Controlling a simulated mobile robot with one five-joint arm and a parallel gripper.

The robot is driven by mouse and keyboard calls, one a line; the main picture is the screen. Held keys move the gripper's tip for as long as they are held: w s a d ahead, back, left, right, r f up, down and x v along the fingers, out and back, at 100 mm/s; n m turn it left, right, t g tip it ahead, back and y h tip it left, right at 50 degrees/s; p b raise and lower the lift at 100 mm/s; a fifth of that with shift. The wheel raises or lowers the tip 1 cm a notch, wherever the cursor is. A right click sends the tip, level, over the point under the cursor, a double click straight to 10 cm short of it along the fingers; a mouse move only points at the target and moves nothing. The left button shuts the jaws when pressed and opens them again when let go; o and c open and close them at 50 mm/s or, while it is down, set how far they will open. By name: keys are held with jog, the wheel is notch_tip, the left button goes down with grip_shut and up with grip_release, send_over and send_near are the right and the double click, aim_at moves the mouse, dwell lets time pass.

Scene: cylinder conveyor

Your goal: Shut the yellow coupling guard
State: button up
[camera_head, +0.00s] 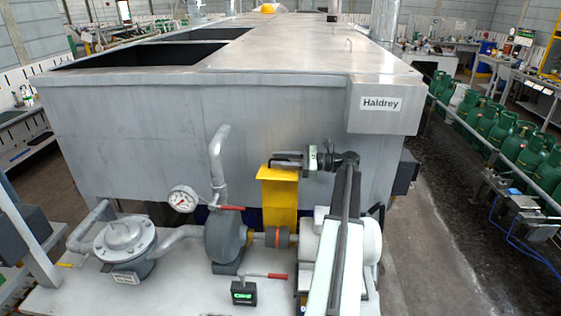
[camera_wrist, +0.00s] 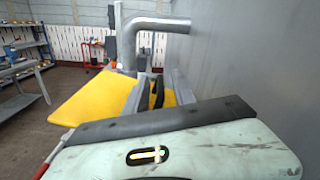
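The yellow coupling guard (camera_head: 279,196) stands raised in the head view, with its flat top flange at the upper end. Below it the orange coupling (camera_head: 271,237) is exposed between the grey pump and the white motor. My gripper (camera_head: 285,160) is at the guard's top edge, reaching in from the right. Its two fingers show a narrow gap, so it looks open; whether they touch the guard is unclear. In the wrist view the yellow guard (camera_wrist: 92,100) spreads left of and behind the fingers (camera_wrist: 152,95).
A large grey tank (camera_head: 160,130) labelled Haldrey stands close behind. A pressure gauge (camera_head: 183,198), a bent pipe (camera_head: 218,160) and red-handled valves crowd the left. A small black box with a green display (camera_head: 243,293) sits in front. The floor (camera_head: 420,230) at right is clear.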

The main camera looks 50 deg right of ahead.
grip_shut()
dwell(1.3)
